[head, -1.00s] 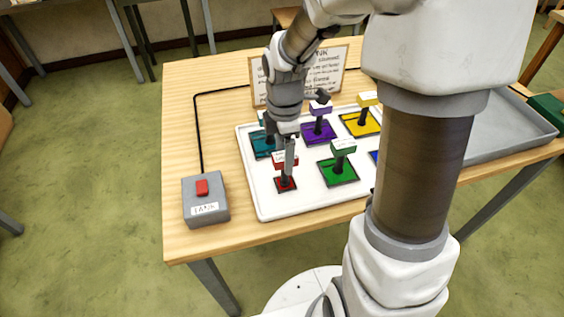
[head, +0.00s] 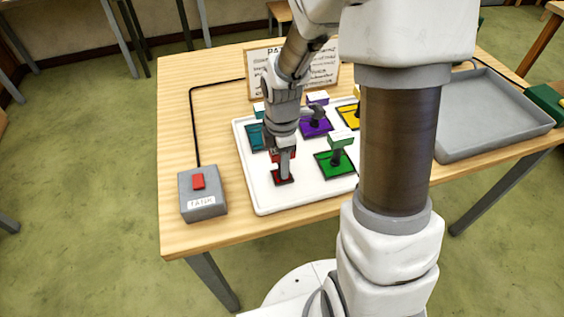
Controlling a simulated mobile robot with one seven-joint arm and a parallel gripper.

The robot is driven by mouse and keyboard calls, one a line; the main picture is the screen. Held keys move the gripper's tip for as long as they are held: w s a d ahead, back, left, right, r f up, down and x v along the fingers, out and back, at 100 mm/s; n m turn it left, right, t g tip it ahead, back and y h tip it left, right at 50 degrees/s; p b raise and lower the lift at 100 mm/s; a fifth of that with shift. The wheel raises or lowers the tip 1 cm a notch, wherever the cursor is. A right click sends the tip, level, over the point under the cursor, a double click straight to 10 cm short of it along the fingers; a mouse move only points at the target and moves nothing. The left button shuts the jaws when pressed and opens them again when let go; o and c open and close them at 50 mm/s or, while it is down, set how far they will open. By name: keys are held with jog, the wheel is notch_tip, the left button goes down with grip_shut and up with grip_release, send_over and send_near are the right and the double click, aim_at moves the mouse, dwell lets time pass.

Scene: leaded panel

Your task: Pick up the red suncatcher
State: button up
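The red suncatcher (head: 283,181) is a small dark-edged red square with an upright stem and a red-and-white top. It sits at the front left of the white tray (head: 262,203). My gripper (head: 284,165) points down right at its top, with a finger in front of the stem. The gripper hides much of the top and stem. I cannot tell whether the fingers are closed on it. The base appears to rest on the tray.
Green (head: 336,163), purple (head: 316,127), teal (head: 256,136) and yellow (head: 352,112) suncatchers stand close by on the tray. A grey box with a red button (head: 198,181) is at left. A sign (head: 262,70) stands behind. An empty grey tray (head: 492,112) is at right.

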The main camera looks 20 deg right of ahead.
grip_shut()
jog(key=shift+r, duration=0.1)
